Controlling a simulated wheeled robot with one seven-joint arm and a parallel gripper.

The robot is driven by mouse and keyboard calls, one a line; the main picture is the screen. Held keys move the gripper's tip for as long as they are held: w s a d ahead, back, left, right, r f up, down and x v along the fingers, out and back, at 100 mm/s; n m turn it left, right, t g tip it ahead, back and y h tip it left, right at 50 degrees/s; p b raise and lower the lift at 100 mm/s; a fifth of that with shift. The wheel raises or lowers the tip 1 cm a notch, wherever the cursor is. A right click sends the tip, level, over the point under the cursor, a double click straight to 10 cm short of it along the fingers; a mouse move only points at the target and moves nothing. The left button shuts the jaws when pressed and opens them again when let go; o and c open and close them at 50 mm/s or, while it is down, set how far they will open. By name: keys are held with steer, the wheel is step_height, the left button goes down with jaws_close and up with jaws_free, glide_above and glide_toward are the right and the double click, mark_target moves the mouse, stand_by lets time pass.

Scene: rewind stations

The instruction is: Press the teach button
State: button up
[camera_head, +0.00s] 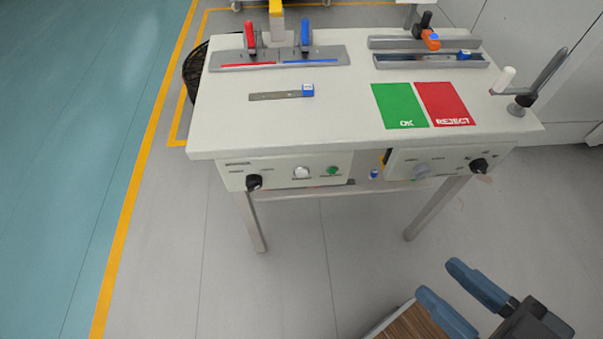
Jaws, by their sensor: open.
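Two control panels hang under the table's front edge. The left panel (275,181) carries a black knob (254,182), a white round button (301,172) and a green button (332,170). The right panel (440,164) has a pale grey round control (421,170) and a black knob (479,165). The labels are too small to read, so I cannot tell which is the teach button. My gripper (440,280) is at the bottom right, its blue-padded fingers apart and empty. It appears in front of and below the panels, touching nothing.
The white table (230,122) holds a fixture with red and blue clamps (278,57), a metal strip (275,96), a green OK mat (398,103), a red REJECT mat (443,102) and a post with an arm (541,80).

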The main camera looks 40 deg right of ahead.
jaws_close()
stand_by(1.4)
